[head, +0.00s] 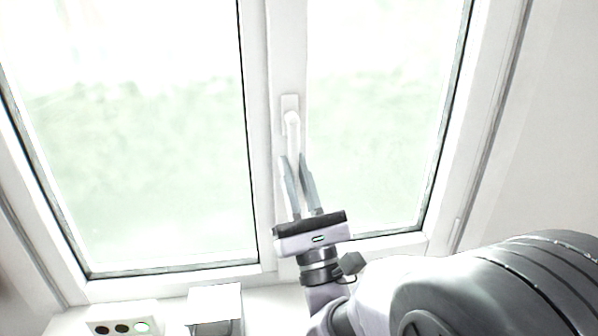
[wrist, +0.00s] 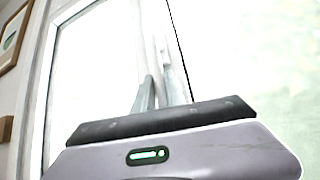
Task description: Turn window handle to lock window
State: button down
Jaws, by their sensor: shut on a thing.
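The white window handle (head: 292,130) is on the middle upright of the window frame (head: 289,50). Its lever hangs almost straight down from its base plate. My gripper (head: 294,158) comes up from below, and its two grey fingers are shut on the lower part of the lever, one on each side. The lever's lower end is hidden between the fingers. In the wrist view the fingers (wrist: 158,75) point up toward the frame, and the handle is too washed out there to make out clearly.
Glass panes (head: 140,150) lie on both sides of the upright. On the sill at lower left stand a white block with dark round holes (head: 124,313) and a white box (head: 215,300). A wooden-framed picture (wrist: 14,40) hangs at left in the wrist view.

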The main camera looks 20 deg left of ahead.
jog(key=shift+r, duration=0.1)
dwell(0.3)
jog(key=c, duration=1.4)
grip_release()
jog(key=shift+a, duration=0.15)
